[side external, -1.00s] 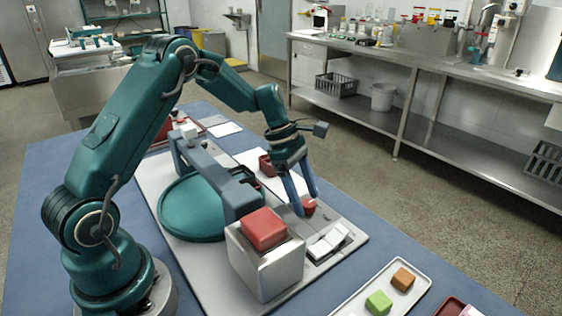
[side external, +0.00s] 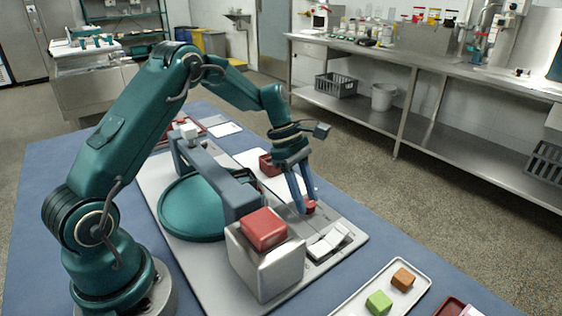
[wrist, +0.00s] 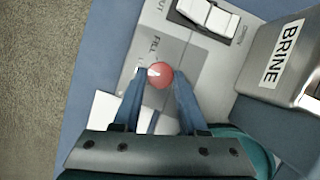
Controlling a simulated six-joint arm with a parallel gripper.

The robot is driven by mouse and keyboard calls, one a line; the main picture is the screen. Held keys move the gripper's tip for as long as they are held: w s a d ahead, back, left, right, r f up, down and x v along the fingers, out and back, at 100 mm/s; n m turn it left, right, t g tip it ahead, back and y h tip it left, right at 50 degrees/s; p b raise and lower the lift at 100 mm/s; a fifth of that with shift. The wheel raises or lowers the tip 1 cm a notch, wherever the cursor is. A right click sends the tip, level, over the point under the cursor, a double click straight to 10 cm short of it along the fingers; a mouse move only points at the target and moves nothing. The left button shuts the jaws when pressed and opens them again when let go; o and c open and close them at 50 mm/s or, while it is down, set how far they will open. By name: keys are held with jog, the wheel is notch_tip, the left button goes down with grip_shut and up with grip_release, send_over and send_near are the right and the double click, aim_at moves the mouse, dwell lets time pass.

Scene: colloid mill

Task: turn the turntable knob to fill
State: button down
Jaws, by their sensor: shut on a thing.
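The red turntable knob (side external: 311,207) sits on the grey base plate (side external: 333,224). In the wrist view the round red knob (wrist: 160,76) has a small white mark at its left side, and the word FILL is printed on the panel just above it. My gripper (side external: 305,209) points down, with its two blue fingers shut on the knob. In the wrist view the fingers (wrist: 162,76) stand on the left and right sides of the knob. The teal round turntable (side external: 190,207) lies under a blue-grey bridge (side external: 212,172).
A metal box labelled BRINE (wrist: 285,55), with a red block (side external: 264,228) on top, stands near the knob. A white rocker switch (side external: 327,242) is beside it. A white tray (side external: 345,307) with green and orange blocks lies at the front right.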

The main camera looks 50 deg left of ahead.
aim_at(307, 200)
jog(key=m, duration=0.2)
jog(key=m+g, duration=0.1)
jog(key=m, duration=0.1)
jog(key=shift+w+g, duration=0.2)
jog(key=shift+g, duration=0.1)
jog(key=shift+w+m+g, duration=0.1)
jog(key=shift+m+g, duration=0.5)
jog(key=shift+m, duration=1)
jog(key=shift+c, duration=2.3)
grip_release()
jog(key=shift+r, duration=2.05)
jog(key=s+a+r, duration=0.6)
jog(key=a+r, duration=0.1)
jog(key=a, duration=0.3)
